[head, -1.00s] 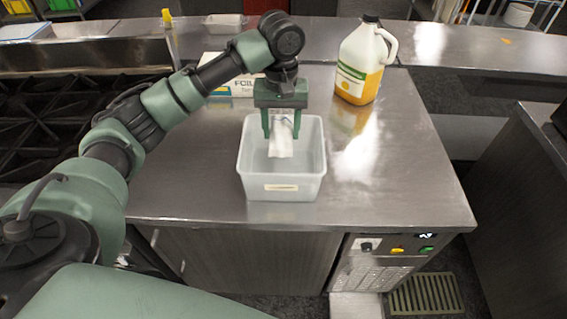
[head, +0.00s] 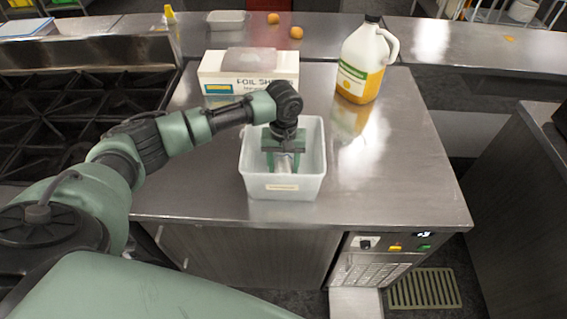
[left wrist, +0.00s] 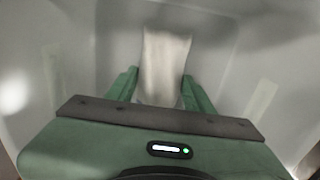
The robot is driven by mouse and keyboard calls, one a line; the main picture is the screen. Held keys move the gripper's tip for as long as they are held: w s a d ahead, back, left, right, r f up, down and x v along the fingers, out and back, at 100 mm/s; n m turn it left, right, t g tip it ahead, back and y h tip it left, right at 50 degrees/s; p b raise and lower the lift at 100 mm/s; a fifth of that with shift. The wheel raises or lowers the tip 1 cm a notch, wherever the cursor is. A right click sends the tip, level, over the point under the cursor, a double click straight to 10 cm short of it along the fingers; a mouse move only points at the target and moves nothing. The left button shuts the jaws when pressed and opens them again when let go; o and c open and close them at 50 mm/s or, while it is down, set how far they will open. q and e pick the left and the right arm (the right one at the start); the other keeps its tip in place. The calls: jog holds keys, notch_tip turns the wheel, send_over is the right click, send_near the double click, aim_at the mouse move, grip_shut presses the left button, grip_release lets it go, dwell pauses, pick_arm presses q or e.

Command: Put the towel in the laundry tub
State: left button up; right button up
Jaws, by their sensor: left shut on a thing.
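The laundry tub (head: 256,188) is a whitish, open rectangular tub on the steel counter. My left gripper (head: 284,168) is down inside it, pointing downward, and is shut on the pale towel. The towel (left wrist: 165,60) hangs between the green fingers in the left wrist view, with the tub's walls around it. In the head view only a small part of the towel (head: 286,183) shows below the gripper. Whether the towel touches the tub's floor I cannot tell. My right gripper is not in view.
A foil sheets box (head: 250,75) stands behind the tub. A jug of orange liquid (head: 364,62) stands to the back right. A black stove grate (head: 60,115) lies at left. Two oranges (head: 296,32) and a small tray (head: 226,20) are on the rear counter. The counter's right side is clear.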

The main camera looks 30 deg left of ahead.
aim_at(284, 164)
pick_arm(q)
jog(key=o, duration=0.9)
jog(key=shift+f, duration=0.1)
jog(key=shift+o, duration=1.4)
notch_tip(284, 164, up, 12)
jog(key=b, duration=0.2)
